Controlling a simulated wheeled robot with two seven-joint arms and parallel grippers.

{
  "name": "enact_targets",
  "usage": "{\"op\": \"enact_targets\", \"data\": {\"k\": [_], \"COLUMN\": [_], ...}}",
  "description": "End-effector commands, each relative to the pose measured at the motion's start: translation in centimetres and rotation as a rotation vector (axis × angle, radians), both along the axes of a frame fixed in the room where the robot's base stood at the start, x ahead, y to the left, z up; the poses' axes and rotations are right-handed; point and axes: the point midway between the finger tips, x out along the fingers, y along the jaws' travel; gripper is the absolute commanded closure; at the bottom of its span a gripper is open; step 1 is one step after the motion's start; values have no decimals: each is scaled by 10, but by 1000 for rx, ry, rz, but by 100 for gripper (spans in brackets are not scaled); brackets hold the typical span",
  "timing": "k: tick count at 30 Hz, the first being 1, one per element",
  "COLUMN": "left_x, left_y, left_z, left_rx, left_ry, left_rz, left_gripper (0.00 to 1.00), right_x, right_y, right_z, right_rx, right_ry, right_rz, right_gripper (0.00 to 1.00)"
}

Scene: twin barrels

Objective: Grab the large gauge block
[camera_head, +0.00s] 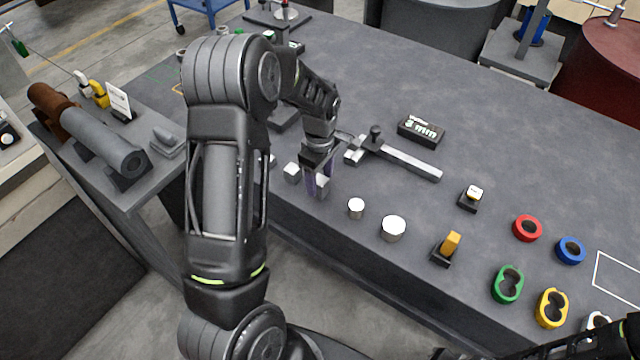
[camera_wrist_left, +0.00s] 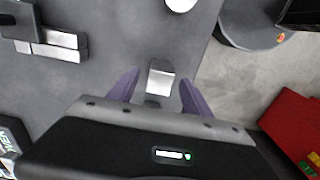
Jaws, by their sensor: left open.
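A silver gauge block (camera_head: 322,187) stands near the table's front edge in the head view, by the purple fingers of my left gripper (camera_head: 315,182). In the left wrist view my left gripper (camera_wrist_left: 158,84) is open, with the block (camera_wrist_left: 161,80) in the gap between its fingertips. Clear space shows on both sides of the block. A second silver block (camera_head: 292,172) sits just left of the gripper in the head view. The fingers partly cover the first block there, so I cannot compare their sizes surely.
A caliper-like tool (camera_head: 400,160) lies behind the blocks. Two silver cylinders (camera_head: 356,208) (camera_head: 393,228) stand to the right along the front edge. A black case (camera_head: 421,130) and coloured rings (camera_head: 527,228) lie farther off. The table's middle (camera_head: 480,140) is clear.

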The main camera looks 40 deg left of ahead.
Motion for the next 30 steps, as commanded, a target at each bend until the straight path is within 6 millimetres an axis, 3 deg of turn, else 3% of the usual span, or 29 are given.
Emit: {"op": "enact_targets", "data": {"k": [6,22,30], "left_x": [0,0,0], "left_y": [0,0,0], "left_z": [-16,-15,-15], "left_rx": [0,0,0], "left_ry": [0,-1,-1], "left_rz": [-1,0,0], "left_gripper": [42,42,63], "right_x": [-1,-1,-1], "right_y": [0,0,0], "right_z": [2,2,2], "right_rx": [-1,-1,-1], "right_ry": [1,1,1], "right_rz": [-1,-1,-1], "right_gripper": [100,100,100]}}
